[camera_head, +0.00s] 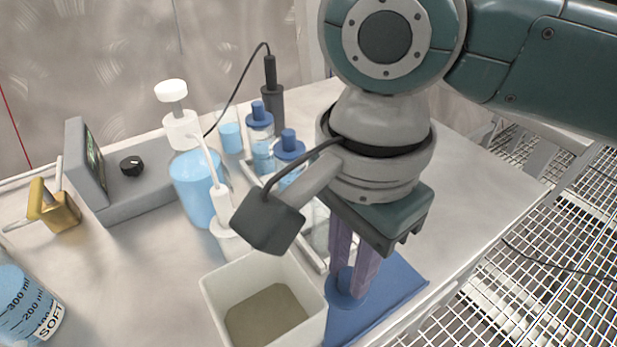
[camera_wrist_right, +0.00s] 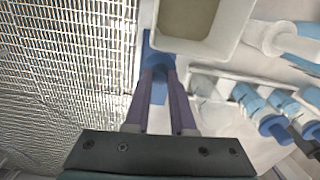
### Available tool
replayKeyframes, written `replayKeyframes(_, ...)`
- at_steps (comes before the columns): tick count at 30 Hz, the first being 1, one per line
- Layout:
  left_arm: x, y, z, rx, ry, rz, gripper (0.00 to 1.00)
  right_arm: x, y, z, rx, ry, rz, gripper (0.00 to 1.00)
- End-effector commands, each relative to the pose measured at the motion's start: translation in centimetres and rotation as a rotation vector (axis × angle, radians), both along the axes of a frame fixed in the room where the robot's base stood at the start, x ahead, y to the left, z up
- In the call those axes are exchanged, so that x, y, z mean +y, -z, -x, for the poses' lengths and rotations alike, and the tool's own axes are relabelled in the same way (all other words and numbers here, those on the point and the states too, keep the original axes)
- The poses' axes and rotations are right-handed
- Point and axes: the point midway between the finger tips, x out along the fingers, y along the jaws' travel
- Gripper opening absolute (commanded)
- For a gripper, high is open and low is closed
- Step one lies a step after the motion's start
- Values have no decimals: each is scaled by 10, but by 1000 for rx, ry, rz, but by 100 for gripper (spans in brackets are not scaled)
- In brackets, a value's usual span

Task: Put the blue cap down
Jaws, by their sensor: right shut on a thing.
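My right gripper (camera_head: 354,285) points down at the front right of the bench, its purple fingers shut on the blue cap (camera_head: 346,281). My left gripper is not in view.
A pale square bin (camera_head: 215,300) stands just left of the mat. Behind are a rack with blue-capped vials (camera_head: 262,140), a wash bottle (camera_head: 193,185) and a grey instrument (camera_head: 140,185). A beaker (camera_head: 20,305) is front left. The bench's right edge borders a grated floor (camera_head: 520,290).

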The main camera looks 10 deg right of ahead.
Motion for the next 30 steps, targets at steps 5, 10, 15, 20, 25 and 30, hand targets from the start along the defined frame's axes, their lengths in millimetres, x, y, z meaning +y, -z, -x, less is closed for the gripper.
replayKeyframes(5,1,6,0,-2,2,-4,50,0,18,0,0,0,1,0)
replayKeyframes(10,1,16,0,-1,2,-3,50,0,45,0,0,0,2,0)
replayKeyframes(15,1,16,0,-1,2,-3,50,0,51,0,-1,0,0,0)
replayKeyframes(20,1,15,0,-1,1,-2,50,0,50,0,-1,0,0,0)
replayKeyframes(25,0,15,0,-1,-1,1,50,0,53,0,-1,-1,0,26)
replayKeyframes(30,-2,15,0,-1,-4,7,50,0,53,0,-1,-1,0,45)
